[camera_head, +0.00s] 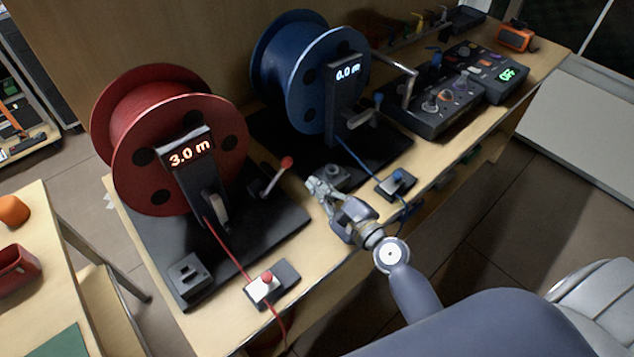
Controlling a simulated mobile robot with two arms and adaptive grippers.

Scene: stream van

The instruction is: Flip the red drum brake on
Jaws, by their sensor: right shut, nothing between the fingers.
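The red drum (125,125) stands on a black base (245,240) at the left of the bench, with a display reading 3.0 m. A grey lever (218,207) sits on the post below the display; I cannot tell its setting. A crank with a red knob (286,163) sticks up at the base's right. A small box with a red button (266,280) lies in front, by the red cable. My right gripper (318,187) is shut and empty, just right of the red drum's base, near the blue drum's base. My left gripper is not in view.
Control boxes (440,105) and an orange item (515,37) fill the right end. A side table (35,225) is at left, a seat (600,295) at right.

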